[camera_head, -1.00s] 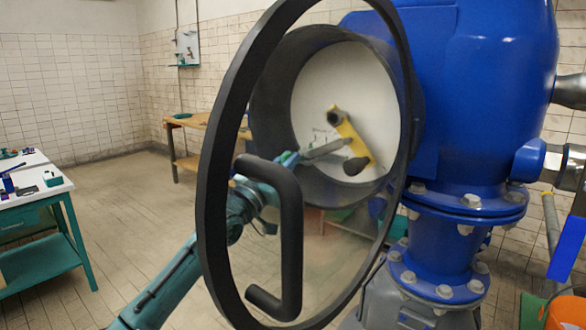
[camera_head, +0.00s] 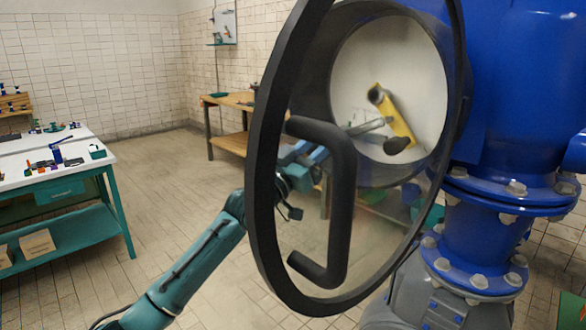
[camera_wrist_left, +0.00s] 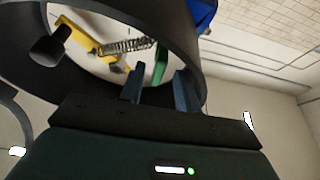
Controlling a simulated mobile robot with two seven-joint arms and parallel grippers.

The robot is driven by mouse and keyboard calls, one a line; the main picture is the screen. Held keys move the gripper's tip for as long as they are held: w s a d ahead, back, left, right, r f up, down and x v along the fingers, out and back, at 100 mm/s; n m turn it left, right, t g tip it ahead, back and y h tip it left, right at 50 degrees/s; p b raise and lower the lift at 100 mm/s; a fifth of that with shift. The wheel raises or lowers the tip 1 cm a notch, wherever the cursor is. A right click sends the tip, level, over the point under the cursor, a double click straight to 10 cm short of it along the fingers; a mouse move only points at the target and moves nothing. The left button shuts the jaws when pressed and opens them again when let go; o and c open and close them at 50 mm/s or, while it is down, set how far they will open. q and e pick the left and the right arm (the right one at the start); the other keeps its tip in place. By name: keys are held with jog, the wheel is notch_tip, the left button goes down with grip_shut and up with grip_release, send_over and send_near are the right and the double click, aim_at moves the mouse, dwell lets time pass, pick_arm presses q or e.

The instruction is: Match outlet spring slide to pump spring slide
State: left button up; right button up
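The pump's round black housing (camera_head: 318,75) opens toward me, with a pale dial face (camera_head: 365,60) inside. On it sit a tilted yellow slide piece (camera_head: 398,118), a dark knob (camera_head: 398,145) and a grey rod-like part (camera_head: 368,126). In the left wrist view a coil spring (camera_wrist_left: 125,46) lies beside the yellow piece (camera_wrist_left: 75,32), with a green piece (camera_wrist_left: 161,60) to its right. My left gripper (camera_wrist_left: 159,88) is open at the housing mouth; no grip on anything shows. In the head view it appears behind the glass, partly blurred (camera_head: 312,155). My right gripper is not in view.
A round glass cover with a black rim (camera_head: 262,150) and handle (camera_head: 345,200) stands open between the camera and the housing. The blue pump body (camera_head: 515,90) fills the right. A white-topped table (camera_head: 30,175) and wooden bench (camera_head: 228,115) stand left. Floor between is clear.

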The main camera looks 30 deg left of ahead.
pick_arm(q)
jog(key=b+v, duration=0.2)
jog(key=v, duration=0.8)
jog(key=shift+s+f, duration=0.15)
jog(key=shift+s, duration=0.1)
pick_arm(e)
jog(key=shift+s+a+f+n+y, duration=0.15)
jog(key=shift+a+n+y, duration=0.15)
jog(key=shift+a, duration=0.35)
pick_arm(q)
jog(key=s+d+f+n+g+y+p, duration=0.1)
jog(key=s+d+f+g, duration=0.15)
jog(key=f, duration=0.85)
jog(key=s+d+f+g+y+p, duration=0.1)
jog(key=s+d+f+g, duration=0.15)
jog(key=f, duration=0.75)
jog(key=s+d+f+g+y, duration=0.1)
jog(key=s+d+f, duration=0.3)
jog(key=s+f, duration=0.5)
jog(key=s+d+f+g+y+p, duration=0.1)
jog(key=s+d+f+g, duration=0.3)
jog(key=s+f, duration=0.5)
jog(key=shift+s+f, duration=0.25)
jog(key=shift+s, duration=0.4)
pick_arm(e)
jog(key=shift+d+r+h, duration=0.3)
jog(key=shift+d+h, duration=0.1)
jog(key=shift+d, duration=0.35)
